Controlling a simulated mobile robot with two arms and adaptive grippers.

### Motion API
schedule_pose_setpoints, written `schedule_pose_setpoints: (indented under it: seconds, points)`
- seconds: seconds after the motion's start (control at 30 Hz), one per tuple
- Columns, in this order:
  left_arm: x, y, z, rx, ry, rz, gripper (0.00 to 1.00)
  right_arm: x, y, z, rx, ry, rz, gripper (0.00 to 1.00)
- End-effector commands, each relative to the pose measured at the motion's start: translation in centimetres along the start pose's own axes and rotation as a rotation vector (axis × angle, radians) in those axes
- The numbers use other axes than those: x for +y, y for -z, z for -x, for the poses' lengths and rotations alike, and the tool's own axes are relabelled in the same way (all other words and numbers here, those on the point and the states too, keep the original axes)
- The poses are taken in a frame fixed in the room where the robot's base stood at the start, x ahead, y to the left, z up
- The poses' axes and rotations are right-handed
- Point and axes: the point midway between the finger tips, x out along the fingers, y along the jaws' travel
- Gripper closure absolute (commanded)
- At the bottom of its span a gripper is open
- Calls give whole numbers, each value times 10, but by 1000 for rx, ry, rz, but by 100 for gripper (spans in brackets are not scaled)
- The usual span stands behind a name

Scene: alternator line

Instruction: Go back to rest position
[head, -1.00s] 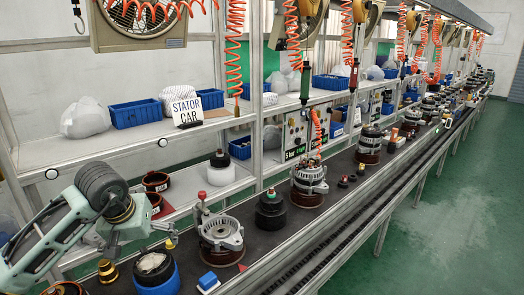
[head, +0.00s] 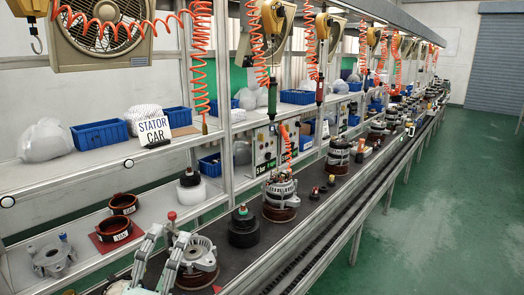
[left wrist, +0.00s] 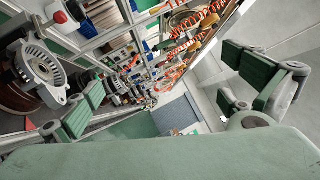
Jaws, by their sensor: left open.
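My left gripper (head: 165,240) is at the bottom of the head view, fingers pointing up and spread apart with nothing between them. My right gripper is in neither view.
The dark conveyor (head: 325,205) carries several alternator parts, including a black one (head: 243,228) and a taller assembly (head: 281,196). Shelves at left hold blue bins (head: 99,134) and a "STATOR CAR" sign (head: 153,131). Orange coiled hoses (head: 200,60) hang above. Green floor (head: 440,200) at right is clear.

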Motion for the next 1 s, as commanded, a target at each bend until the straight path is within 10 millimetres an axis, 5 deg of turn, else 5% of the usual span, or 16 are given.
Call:
schedule_pose_setpoints:
  seconds: [0.1,0.3,0.5,0.77,1.0]
  points:
    - [80,-15,46,-175,-317,419,0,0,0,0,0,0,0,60]
    - [178,4,155,-484,-771,934,0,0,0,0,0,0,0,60]
    - [212,39,251,-735,-1085,1207,0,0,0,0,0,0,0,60]
    - [212,79,346,-1003,-1386,1387,0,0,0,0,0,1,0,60]
    - [277,101,356,-1029,-1427,1374,0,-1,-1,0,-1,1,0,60]
